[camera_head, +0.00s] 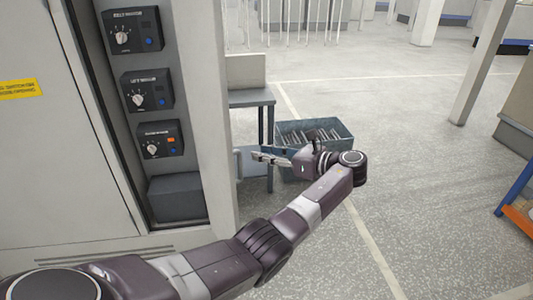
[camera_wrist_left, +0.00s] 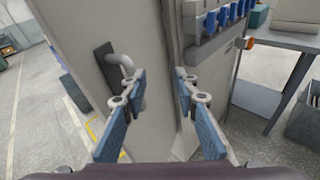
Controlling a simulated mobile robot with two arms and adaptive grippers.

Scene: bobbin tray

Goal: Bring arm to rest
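My left arm (camera_head: 310,210) comes in from the lower left in the head view and reaches out over the floor, bent at the far end. Its left gripper (camera_head: 262,157) points left toward the grey cabinet edge. In the left wrist view the two blue-padded fingers of this gripper (camera_wrist_left: 160,82) are spread apart with nothing between the pads. A grey panel with a bent handle (camera_wrist_left: 122,66) stands beyond the fingers; whether the left finger touches the handle I cannot tell. My right gripper is not in view.
A cabinet with dial boxes (camera_head: 133,32) stands left. A blue-grey crate (camera_head: 345,128) of metal pieces lies behind my gripper, beside a grey table (camera_head: 250,98). In the wrist view, blue items (camera_wrist_left: 225,16) line a rack. Floor (camera_head: 430,200) to the right is clear.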

